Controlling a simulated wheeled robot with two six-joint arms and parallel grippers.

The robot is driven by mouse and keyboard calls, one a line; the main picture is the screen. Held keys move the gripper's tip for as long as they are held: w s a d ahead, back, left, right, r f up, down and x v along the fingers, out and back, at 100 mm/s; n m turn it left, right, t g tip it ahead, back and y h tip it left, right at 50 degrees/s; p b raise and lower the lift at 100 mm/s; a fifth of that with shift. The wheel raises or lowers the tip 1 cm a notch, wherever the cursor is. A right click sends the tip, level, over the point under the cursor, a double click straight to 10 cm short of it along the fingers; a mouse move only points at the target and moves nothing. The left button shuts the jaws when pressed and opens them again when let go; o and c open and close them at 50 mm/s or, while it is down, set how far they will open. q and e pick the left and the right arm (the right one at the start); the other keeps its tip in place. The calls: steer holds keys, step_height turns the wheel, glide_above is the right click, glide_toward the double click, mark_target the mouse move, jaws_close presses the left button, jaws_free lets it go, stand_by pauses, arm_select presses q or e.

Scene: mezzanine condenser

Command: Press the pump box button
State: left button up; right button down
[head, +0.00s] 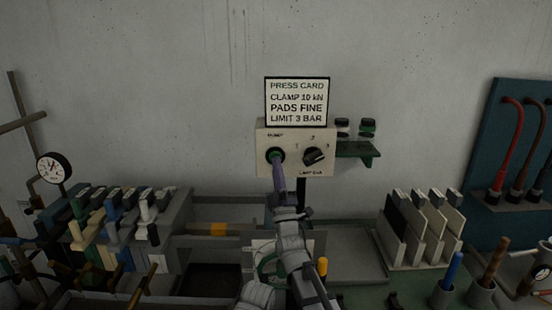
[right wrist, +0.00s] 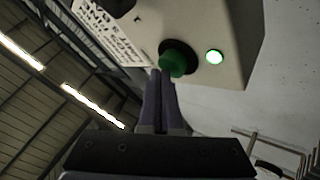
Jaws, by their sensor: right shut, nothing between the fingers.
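The cream pump box (head: 297,137) is mounted at the wall below a sign, with a green button (head: 275,155) in a dark collar at left and a black knob (head: 314,157) at right. My right gripper (head: 278,168) is shut and empty, its purple fingers pointing up at the button. In the right wrist view, the fingertips (right wrist: 161,76) are at the green button (right wrist: 173,63), overlapping its lower edge; they appear to touch it. A lamp (right wrist: 215,57) beside the button glows whitish green. My left gripper is not in view.
A sign card (head: 297,101) stands above the box. A small green shelf (head: 358,149) with jars is at its right. Clamps (head: 115,220) crowd the bench left, upright plates (head: 425,225) stand right, and a teal panel with hoses (head: 500,120) is far right.

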steer(key=shift+w, duration=0.2)
stand_by(0.4)
steer(key=shift+s, duration=1.05)
steer(key=s, duration=0.6)
